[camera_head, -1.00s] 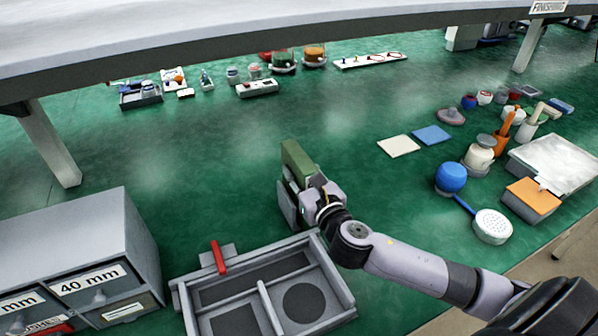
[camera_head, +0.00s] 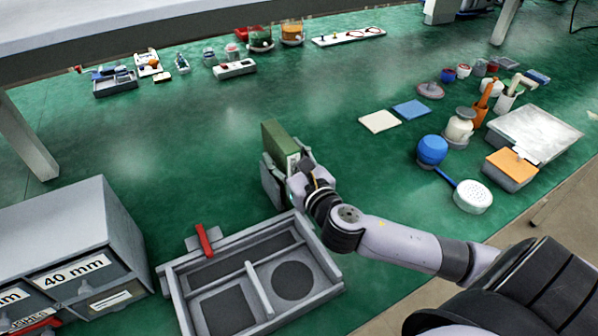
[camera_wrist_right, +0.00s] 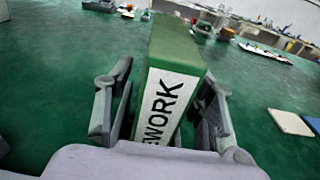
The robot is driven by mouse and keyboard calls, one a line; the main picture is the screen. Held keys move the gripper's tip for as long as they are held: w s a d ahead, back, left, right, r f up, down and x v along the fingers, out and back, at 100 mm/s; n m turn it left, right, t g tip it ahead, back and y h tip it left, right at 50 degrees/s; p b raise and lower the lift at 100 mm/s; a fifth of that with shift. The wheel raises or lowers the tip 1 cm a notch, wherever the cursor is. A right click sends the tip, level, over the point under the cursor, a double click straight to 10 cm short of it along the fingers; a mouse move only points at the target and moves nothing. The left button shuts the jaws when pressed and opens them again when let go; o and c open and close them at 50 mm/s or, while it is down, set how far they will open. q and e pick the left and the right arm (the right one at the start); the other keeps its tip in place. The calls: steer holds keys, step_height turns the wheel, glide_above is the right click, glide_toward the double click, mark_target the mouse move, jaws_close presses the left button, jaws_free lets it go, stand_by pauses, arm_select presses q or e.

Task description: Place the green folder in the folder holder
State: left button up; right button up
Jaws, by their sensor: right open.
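The green folder (camera_head: 279,143) stands upright on the green table near the middle of the head view. In the right wrist view, the folder (camera_wrist_right: 178,60) has a white label reading "WORK" on the side facing me. My right gripper (camera_head: 293,172) is at the folder. In the wrist view, its two fingers (camera_wrist_right: 161,112) are on either side of the folder, spread open, with a small gap at the left finger. I cannot clearly make out a folder holder; the grey shape beside the folder in the head view looks like a finger. My left gripper is not in view.
A grey divided tray (camera_head: 255,275) with a red-handled piece (camera_head: 204,240) lies in front. A grey drawer cabinet (camera_head: 85,235) stands at left. Cream (camera_head: 380,121) and blue (camera_head: 411,109) squares, jars and a showerhead-like item (camera_head: 472,197) are at right.

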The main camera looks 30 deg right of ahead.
steer(key=s, duration=0.5)
steer(key=s+b, duration=0.1)
steer(key=s, duration=0.2)
steer(key=shift+s+a+r, duration=0.15)
steer(key=shift+s+a, duration=0.1)
steer(key=shift+s+r, duration=0.15)
steer(key=shift+s, duration=0.55)
